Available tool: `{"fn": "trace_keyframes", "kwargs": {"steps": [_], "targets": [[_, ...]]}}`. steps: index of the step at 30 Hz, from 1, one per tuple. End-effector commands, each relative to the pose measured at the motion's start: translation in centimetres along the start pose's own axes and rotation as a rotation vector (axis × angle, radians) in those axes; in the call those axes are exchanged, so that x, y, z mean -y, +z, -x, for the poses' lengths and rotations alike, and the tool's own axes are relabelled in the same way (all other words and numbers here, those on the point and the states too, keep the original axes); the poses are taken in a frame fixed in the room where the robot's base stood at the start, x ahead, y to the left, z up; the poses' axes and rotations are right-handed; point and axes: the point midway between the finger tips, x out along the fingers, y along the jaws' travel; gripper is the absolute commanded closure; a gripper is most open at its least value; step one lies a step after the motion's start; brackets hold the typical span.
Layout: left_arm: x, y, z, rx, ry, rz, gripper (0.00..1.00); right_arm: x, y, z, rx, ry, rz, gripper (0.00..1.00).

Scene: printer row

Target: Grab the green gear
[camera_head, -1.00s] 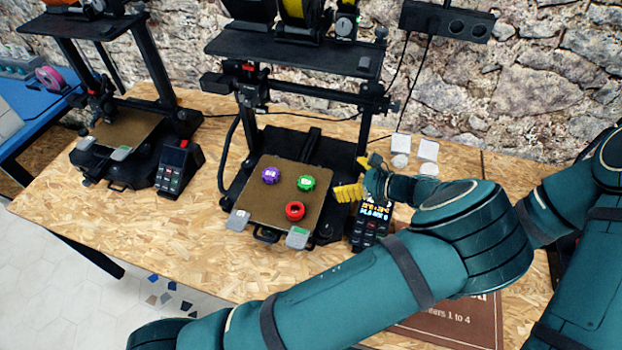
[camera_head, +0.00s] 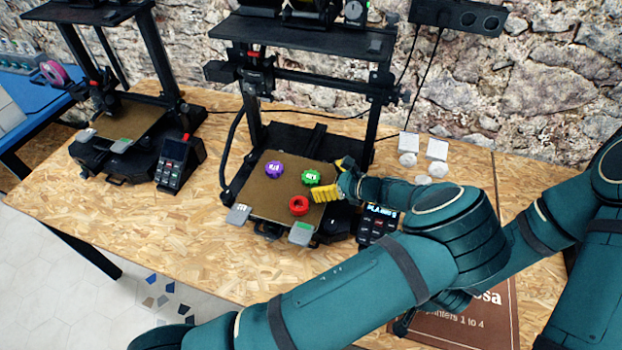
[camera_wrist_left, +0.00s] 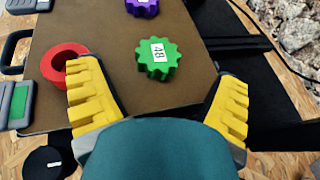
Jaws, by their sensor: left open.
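The green gear (camera_head: 311,177) lies on the brown print bed (camera_head: 262,200) of the nearer printer. In the left wrist view the green gear (camera_wrist_left: 157,58) has a white label reading 48. My left gripper (camera_head: 334,180) is open and empty at the right edge of the bed, just right of the gear. In the left wrist view its yellow fingers (camera_wrist_left: 160,95) are spread wide, with the gear ahead of and between them. My right arm shows at the right, but I cannot make out its gripper.
A purple gear (camera_head: 274,169) lies behind left of the green gear, and a red ring (camera_head: 299,205) lies in front. In the wrist view the ring (camera_wrist_left: 60,65) is close by the left finger. The printer's frame (camera_head: 378,110) stands behind right. A control box (camera_head: 377,224) sits right of the bed.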

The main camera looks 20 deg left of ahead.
Motion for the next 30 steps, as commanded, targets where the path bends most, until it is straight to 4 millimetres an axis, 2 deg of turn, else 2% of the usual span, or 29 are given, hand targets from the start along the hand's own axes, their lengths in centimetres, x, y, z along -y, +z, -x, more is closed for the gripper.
{"fn": "trace_keyframes", "kwargs": {"steps": [5,13,23,24,27,28,30], "targets": [[-0.1,0.1,-1.3,0.001,0.001,0.000,0.09,-0.1,0.1,-0.1,0.001,0.000,0.000,0.53],[-0.2,0.2,-4.9,0.001,0.001,0.000,0.09,-0.2,0.2,-0.5,0.004,-0.001,0.001,0.53],[-0.2,0.3,-5.5,0.000,0.000,0.000,0.11,-0.2,0.2,-0.5,0.005,-0.001,0.002,0.53],[-0.2,0.3,-5.4,0.000,0.000,0.000,0.25,-0.2,0.2,-0.5,0.005,-0.001,0.002,0.53],[-0.2,0.3,-5.4,0.000,0.000,0.000,0.56,-0.2,0.2,-0.5,0.006,0.000,0.001,0.53],[-0.2,0.3,-5.4,-0.001,-0.001,0.000,0.62,-0.2,0.2,-0.5,0.006,0.000,0.001,0.53],[-0.2,0.3,-5.4,-0.001,-0.001,0.000,0.65,-0.2,0.2,-0.5,0.006,0.000,0.001,0.53]]}}
